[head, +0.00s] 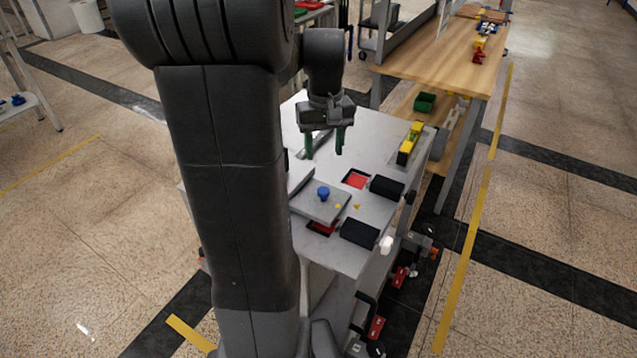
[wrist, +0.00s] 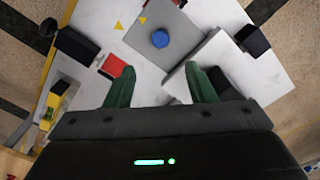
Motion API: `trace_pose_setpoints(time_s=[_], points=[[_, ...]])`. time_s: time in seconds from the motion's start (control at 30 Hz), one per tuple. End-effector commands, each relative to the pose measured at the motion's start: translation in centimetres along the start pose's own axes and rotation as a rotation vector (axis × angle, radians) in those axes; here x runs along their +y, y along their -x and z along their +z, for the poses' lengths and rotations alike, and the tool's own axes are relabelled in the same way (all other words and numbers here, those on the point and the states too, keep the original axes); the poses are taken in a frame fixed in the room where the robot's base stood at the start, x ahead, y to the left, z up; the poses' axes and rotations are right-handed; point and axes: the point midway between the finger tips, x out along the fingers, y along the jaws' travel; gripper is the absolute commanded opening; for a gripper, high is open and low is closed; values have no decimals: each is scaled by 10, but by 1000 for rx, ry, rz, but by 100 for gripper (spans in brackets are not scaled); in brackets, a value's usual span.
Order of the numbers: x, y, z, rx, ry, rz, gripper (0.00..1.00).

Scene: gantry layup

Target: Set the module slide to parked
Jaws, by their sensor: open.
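The module slide looks to be the flat grey plate (head: 320,205) with a blue knob (head: 323,193) on top, lying on the white table (head: 375,140). In the wrist view the grey plate (wrist: 172,50) and blue knob (wrist: 160,39) show beyond my fingers. One red-lined recess (head: 356,180) lies open behind the plate, and another red patch (head: 322,228) shows partly from under its front edge. Small yellow triangles mark the plate and the table beside it. My gripper (head: 325,148) points down above the table, behind the knob, open and empty. My arm hides the table's left part.
Black blocks (head: 386,187) stand along the table's right side. A yellow and black item (head: 409,144) sits at the back right. A light grey block (wrist: 212,68) stands beside the plate. A wooden bench (head: 445,60) is behind.

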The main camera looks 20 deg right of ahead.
Motion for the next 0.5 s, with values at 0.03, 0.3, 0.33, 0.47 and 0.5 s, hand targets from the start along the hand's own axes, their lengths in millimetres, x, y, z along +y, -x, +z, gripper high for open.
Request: trace_pose_setpoints(time_s=[0.03,0.3,0.33,0.47,0.5], points=[[0,-11,1,-5,0,-2,50],[-1,-69,1,-5,0,-2,50],[-1,-75,1,-5,0,-2,50],[-1,-97,1,-4,0,-1,50],[-1,-103,1,-3,0,-1,50]])
